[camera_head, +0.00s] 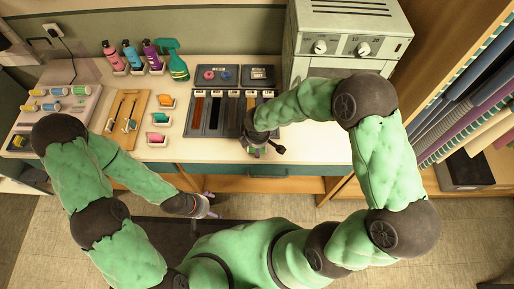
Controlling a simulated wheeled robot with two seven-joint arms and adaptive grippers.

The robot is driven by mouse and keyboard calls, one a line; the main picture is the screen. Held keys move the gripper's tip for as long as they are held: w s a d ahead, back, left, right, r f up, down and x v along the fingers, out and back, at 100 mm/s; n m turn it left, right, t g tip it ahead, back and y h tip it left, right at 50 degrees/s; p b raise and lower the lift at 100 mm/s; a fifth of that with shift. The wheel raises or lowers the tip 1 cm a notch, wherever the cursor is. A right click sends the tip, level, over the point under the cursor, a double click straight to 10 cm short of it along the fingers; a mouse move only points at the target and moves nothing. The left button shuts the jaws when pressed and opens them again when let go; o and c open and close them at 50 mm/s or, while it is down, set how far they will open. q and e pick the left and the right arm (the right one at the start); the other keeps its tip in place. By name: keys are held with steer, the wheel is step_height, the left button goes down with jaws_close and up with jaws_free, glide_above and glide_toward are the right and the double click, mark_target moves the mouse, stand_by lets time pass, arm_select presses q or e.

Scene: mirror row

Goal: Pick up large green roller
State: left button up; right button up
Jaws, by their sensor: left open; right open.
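A pale tray (68,115) at the left end of the counter holds several small rollers in rows. A green roller (80,90) lies at the right of its back row; it is small in the view, and I cannot be sure that it is the large one. My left gripper (212,207) is open and empty, in front of the counter's front edge and well away from the rollers. My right gripper (266,149) is open over the counter's front edge, near the dark tray of strips. Its fingers are partly hidden by its own wrist.
A wooden board (127,108) with tools lies right of the roller tray. Small bins with coloured pieces (159,119), bottles (132,55) and a green spray bottle (176,66) stand nearby. A white oven (345,42) stands at the back right.

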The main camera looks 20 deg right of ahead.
steer(key=shift+x, duration=1.2)
steer(key=c, duration=1.3)
